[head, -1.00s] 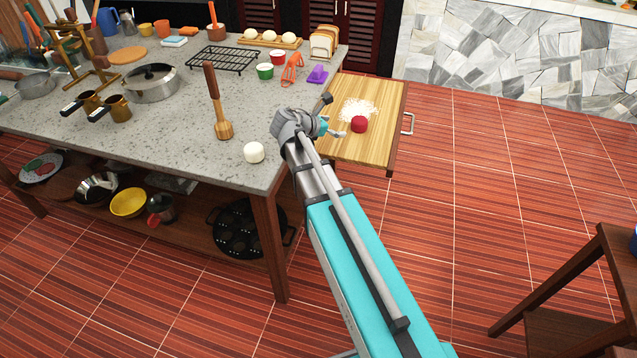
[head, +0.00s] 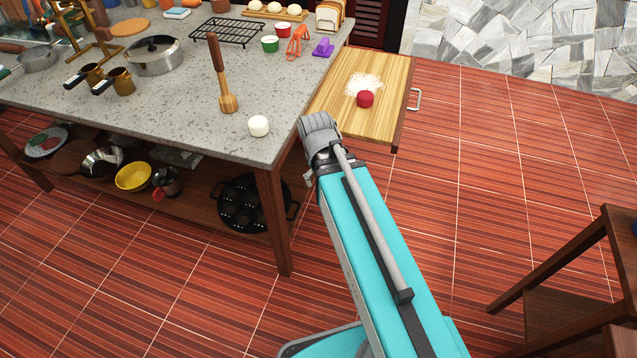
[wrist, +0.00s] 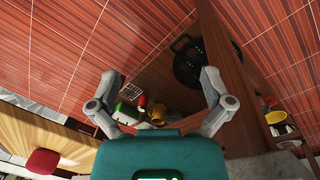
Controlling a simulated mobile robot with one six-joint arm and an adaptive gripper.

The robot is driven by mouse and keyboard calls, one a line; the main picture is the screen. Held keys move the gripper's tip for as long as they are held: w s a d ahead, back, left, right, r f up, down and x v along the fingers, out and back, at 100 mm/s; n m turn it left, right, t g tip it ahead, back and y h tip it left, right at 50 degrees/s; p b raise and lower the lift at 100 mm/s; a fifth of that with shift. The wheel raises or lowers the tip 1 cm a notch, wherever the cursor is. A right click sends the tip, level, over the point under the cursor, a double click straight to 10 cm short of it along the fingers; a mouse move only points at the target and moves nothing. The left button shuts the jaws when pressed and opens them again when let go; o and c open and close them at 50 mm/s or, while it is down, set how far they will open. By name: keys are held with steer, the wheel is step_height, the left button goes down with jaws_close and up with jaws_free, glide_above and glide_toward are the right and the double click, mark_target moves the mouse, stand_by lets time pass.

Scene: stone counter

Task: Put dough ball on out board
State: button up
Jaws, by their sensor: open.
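The white dough ball (head: 258,126) rests on the grey stone counter near its front right corner. The pull-out wooden board (head: 385,74) sticks out from the counter's right side; it also shows at the left of the wrist view (wrist: 22,112). A patch of white flour (head: 362,83) and a round red thing (head: 365,99) lie on it. In the wrist view my gripper (wrist: 161,78) has its fingers spread wide with nothing between them. It faces the floor and the shelf under the counter. In the head view my wrist hides the fingers, beside the counter's right edge. The wrist view does not show the dough ball.
A wooden masher (head: 226,92) stands left of the dough ball. A wire rack (head: 228,32), small bowls and a pot (head: 154,54) are further back. Under the counter are a dark moulded pan (head: 243,203) and a yellow bowl (head: 133,176). A wooden stool stands at the right.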

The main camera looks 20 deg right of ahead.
steer(key=shift+s+a+m+y, duration=0.6)
steer(key=shift+s+a+m, duration=0.25)
steer(key=shift+s+m, duration=0.05)
